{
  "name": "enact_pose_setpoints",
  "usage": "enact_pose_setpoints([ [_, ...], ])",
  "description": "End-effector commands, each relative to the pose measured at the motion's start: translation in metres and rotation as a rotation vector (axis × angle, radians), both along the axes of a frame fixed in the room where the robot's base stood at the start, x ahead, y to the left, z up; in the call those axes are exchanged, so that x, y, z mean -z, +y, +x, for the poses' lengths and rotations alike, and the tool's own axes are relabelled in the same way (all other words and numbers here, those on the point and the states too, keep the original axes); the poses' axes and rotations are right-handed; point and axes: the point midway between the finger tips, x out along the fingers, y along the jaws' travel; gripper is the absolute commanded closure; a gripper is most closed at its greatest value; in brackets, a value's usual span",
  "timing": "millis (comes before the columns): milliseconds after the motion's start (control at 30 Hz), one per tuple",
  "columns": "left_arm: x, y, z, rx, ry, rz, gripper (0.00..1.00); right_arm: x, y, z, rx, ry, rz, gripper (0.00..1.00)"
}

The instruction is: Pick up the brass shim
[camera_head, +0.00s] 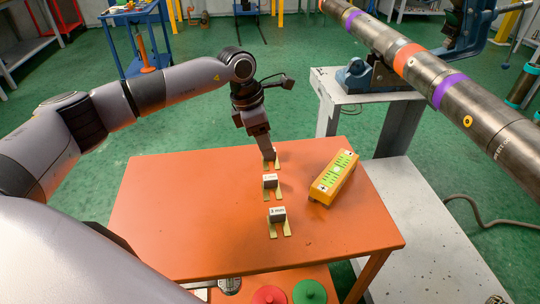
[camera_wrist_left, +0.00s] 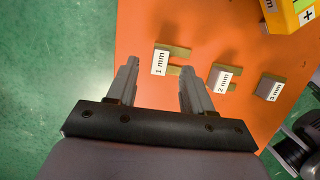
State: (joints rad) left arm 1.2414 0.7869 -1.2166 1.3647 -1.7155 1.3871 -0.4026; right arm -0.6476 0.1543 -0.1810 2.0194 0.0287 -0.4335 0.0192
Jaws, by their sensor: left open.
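Three brass shims with white labelled blocks lie in a row on the orange table (camera_head: 170,215). The 1 mm shim (camera_wrist_left: 180,52) is farthest in the head view, mostly hidden behind my left gripper. The 2 mm shim (camera_head: 270,182) is in the middle and the 3 mm shim (camera_head: 278,220) is nearest; both also show in the left wrist view. My left gripper (camera_wrist_left: 158,68) is open and empty, pointing down at the 1 mm shim. In the left wrist view its label lies between and just ahead of the fingertips. Contact cannot be told. My right gripper is not in view.
A yellow box with a green face (camera_head: 335,178) lies right of the shims. A banded steel pipe (camera_head: 440,85) runs across the upper right above a grey stand (camera_head: 350,90). Table left of the shims is clear. Red and green discs sit below the front edge.

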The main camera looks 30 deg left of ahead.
Motion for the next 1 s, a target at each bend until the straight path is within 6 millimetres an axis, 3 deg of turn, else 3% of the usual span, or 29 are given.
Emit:
enact_pose_setpoints([
  [200,0.023,-0.006,0.004,-0.001,0.000,0.000,0.49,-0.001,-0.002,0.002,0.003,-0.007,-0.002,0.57],
  [433,0.024,-0.006,0.004,0.000,-0.001,0.000,0.49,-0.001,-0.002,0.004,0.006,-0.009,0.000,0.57],
  [467,0.024,-0.006,0.004,0.000,-0.001,0.000,0.55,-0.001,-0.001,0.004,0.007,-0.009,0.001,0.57],
  [600,0.024,-0.006,0.004,0.000,-0.001,0.000,1.00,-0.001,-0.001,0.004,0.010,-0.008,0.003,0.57],
  [1000,0.020,-0.006,0.005,-0.001,-0.003,-0.001,1.00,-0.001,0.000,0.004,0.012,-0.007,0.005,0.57],
])
